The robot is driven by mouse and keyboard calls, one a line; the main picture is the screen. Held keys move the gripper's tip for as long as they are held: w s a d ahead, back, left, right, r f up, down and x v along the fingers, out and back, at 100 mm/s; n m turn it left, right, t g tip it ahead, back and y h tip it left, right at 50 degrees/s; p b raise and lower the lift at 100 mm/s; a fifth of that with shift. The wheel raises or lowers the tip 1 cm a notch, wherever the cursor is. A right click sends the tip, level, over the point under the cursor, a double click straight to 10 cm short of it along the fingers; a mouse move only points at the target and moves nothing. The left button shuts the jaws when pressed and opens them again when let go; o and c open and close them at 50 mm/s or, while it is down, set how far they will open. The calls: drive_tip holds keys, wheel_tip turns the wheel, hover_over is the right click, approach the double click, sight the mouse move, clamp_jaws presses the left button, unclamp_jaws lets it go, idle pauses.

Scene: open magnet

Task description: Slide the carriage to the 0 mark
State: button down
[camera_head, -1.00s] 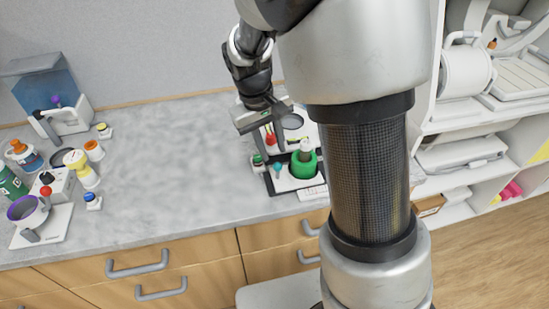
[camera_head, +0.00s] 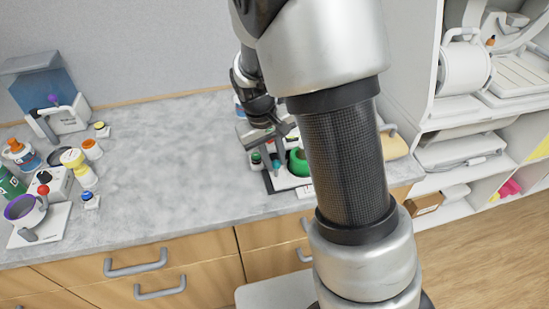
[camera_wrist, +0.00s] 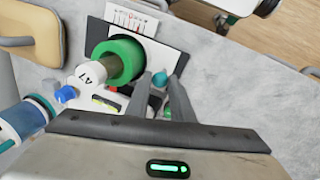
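A small device with a black base (camera_wrist: 178,62) and white plates stands on the counter. A thick green ring (camera_wrist: 118,60) with a white tube (camera_wrist: 90,73) marked "A7" sits on it; the ring also shows in the head view (camera_head: 297,163). Beside it is a small teal knob (camera_wrist: 159,79), also in the head view (camera_head: 276,163). A white scale strip (camera_wrist: 131,17) with fine marks lies along one edge; its numbers are too small to read. I cannot tell which part is the carriage. My gripper (camera_wrist: 160,84) is open, its fingers either side of the teal knob, contact unclear.
Bottles (camera_head: 73,160), a purple-rimmed cup (camera_head: 26,210) and a blue-tinted container (camera_head: 45,85) stand at the counter's left. Shelves (camera_head: 470,130) stand at the right. The counter's middle (camera_head: 160,150) is clear. My arm hides the device's right side in the head view.

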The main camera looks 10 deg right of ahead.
drive_tip(key=shift+d, duration=1.05)
drive_tip(key=c, duration=1.8)
unclamp_jaws()
drive_tip(key=shift+a, duration=0.1)
drive_tip(key=shift+c, duration=0.2)
drive_tip(key=a+r+p, duration=0.1)
drive_tip(key=a+r, duration=0.2)
drive_tip(key=r, duration=1.4)
drive_tip(key=shift+s+a, duration=0.15)
drive_tip(key=shift+s, duration=0.15)
drive_tip(key=shift+r, duration=0.1)
drive_tip(key=s+r+m+t+y+p, duration=0.1)
drive_tip(key=s+r, duration=0.3)
drive_tip(key=s, duration=0.5)
drive_tip(key=s+d+r+m+t+y+p, duration=0.1)
drive_tip(key=s+r+t, duration=0.3)
drive_tip(key=s, duration=0.5)
drive_tip(key=shift+d+r+p, duration=0.15)
drive_tip(key=shift+r+p, duration=0.3)
drive_tip(key=shift+p, duration=0.4)
